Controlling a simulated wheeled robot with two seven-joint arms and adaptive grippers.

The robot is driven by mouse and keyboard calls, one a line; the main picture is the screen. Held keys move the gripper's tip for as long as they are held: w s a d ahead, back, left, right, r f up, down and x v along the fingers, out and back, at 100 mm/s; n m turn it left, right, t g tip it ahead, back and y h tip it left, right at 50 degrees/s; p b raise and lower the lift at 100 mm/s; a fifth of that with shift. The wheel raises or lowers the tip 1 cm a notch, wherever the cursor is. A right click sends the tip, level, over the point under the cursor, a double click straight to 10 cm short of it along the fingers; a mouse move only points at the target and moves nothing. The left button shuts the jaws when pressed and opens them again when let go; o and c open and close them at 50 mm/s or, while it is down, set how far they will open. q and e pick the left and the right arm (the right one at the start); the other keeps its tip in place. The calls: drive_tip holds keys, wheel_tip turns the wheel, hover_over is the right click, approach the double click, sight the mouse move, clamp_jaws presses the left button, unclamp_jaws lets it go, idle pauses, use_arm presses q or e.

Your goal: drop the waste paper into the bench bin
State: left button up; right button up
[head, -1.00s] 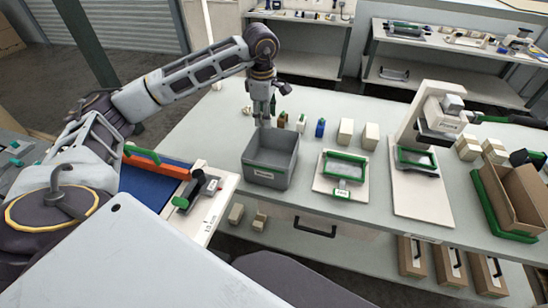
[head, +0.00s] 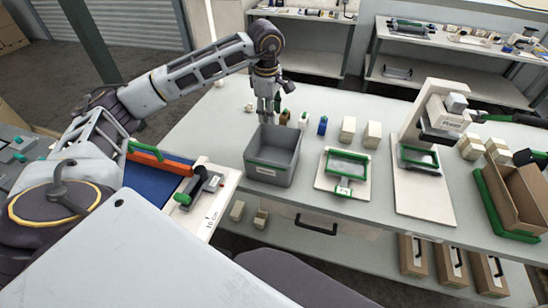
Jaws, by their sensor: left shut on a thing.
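The bench bin (head: 273,172) is a grey, open-topped box with a white label on its front, standing on the long bench. My left gripper (head: 266,119) points down at the bin's back rim, with its fingertips close to that rim. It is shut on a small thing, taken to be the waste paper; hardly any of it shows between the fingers. I cannot tell whether the fingertips are over the opening or just behind it. The visible inside of the bin looks empty.
Small bottles, one of them blue (head: 322,126), and cream blocks (head: 347,130) stand right of the gripper. A green-framed board (head: 345,188), a press (head: 440,118) and a cardboard box (head: 518,192) in a green tray stand farther right. A blue mat (head: 150,190) is at left.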

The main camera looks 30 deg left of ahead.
use_arm(q)
drive_tip(key=shift+f+b, duration=1.05)
drive_tip(key=shift+f, duration=0.85)
wheel_tip(320, 180, down, 2)
drive_tip(key=shift+b, duration=0.5)
drive_tip(key=o, duration=0.7)
drive_tip(key=shift+o, duration=0.3)
use_arm(e)
drive_tip(key=shift+w+d+f, duration=0.1)
drive_tip(key=shift+w+f, duration=0.1)
drive_tip(key=shift+f, duration=0.65)
drive_tip(key=shift+w+d+f, duration=0.1)
drive_tip(key=shift+w+f, duration=0.05)
drive_tip(key=shift+f, duration=0.65)
use_arm(q)
drive_tip(key=shift+r, duration=0.1)
drive_tip(key=shift+r, duration=0.8)
drive_tip(key=r, duration=0.6)
drive_tip(key=s+r, duration=0.1)
drive_tip(key=r, duration=0.3)
use_arm(e)
drive_tip(key=shift+s+d, duration=0.1)
drive_tip(key=shift+d, duration=0.15)
